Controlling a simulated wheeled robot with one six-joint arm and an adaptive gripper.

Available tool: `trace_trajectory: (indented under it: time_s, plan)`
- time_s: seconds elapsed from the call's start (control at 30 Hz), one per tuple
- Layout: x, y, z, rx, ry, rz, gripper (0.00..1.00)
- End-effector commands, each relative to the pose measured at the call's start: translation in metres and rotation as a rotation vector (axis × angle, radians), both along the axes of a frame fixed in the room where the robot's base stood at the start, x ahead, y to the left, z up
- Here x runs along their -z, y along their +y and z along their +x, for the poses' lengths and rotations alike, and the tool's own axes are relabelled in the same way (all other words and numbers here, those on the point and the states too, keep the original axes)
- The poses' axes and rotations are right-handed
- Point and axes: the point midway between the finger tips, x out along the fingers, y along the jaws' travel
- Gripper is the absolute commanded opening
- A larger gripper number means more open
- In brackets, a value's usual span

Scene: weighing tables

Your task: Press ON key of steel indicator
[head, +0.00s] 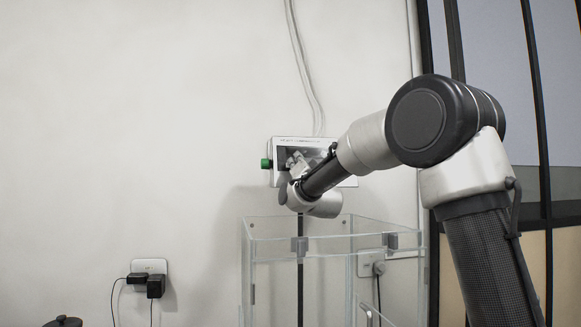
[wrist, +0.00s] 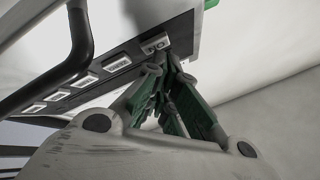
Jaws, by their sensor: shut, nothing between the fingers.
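The steel indicator (head: 330,143) is a pale box with a dark display, mounted on the wall. My arm and gripper (head: 297,163) cover part of its front in the head view. In the wrist view the indicator's casing (wrist: 140,22) is seen at a steep angle, with a row of pale keys along a dark strip. The ON key (wrist: 156,45) is the key at the row's right end. My gripper (wrist: 157,68) is shut and empty, its green-padded fingertips just below the ON key. I cannot tell whether they touch it.
A clear-walled enclosure (head: 275,228) stands below the indicator and my wrist. A green knob (head: 266,163) sticks out of the indicator's left side. A dark bar (wrist: 62,75) crosses the keys' left part. The wall on the left is mostly bare, with a socket and plugs (head: 148,267) low down.

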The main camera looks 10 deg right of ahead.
Motion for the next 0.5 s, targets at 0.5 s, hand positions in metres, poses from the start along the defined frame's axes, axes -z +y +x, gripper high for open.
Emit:
trace_trajectory:
  time_s: [0.5]
  plan:
    - [0.0007,0.0,0.004,0.001,-0.001,0.0,0.0]
